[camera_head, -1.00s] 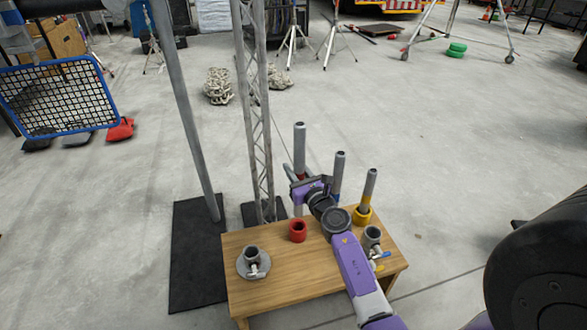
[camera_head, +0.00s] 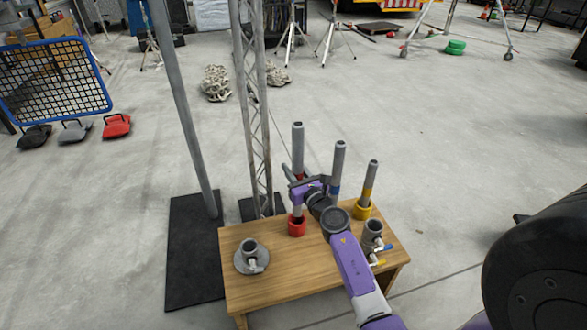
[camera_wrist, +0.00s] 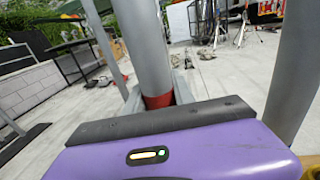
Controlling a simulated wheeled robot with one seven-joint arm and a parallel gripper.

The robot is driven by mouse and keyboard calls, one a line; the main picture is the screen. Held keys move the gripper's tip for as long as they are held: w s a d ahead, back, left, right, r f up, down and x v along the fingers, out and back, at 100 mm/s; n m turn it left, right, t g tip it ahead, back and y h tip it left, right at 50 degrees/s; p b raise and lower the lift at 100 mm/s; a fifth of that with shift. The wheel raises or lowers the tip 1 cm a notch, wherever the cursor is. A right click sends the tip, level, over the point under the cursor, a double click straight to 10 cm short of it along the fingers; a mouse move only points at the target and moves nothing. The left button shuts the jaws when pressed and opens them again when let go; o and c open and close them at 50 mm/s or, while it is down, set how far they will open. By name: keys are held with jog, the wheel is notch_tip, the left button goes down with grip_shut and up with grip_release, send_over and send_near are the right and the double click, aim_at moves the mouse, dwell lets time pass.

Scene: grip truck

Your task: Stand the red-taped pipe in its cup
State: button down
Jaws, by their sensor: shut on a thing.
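The red-taped pipe (camera_head: 297,148) is grey and stands about upright in the head view. Its red tape shows best in the wrist view (camera_wrist: 158,100). My gripper (camera_head: 298,184) is shut on the pipe around the taped part. The red cup (camera_head: 297,229) stands on the wooden table, directly below the pipe. The pipe's lower end shows below my gripper and meets the cup's mouth. I cannot tell how deep it sits inside.
A blue-taped pipe (camera_head: 338,165) stands just right of my gripper, its base hidden by my arm. A yellow-taped pipe (camera_head: 371,175) stands in a yellow cup (camera_head: 362,211). Grey pipe fittings (camera_head: 249,252) sit on the wooden table (camera_head: 290,282). A truss (camera_head: 259,120) rises behind.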

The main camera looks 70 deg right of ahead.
jog(key=shift+f+b, duration=0.4)
jog(key=shift+b, duration=0.05)
jog(key=shift+f+b, duration=1.65)
jog(key=shift+f, duration=0.1)
dwell(0.4)
jog(key=shift+f+b, duration=1.75)
jog(key=shift+f, duration=0.3)
jog(key=c, duration=1)
grip_release()
jog(key=shift+o, duration=0.2)
jog(key=shift+f, duration=0.1)
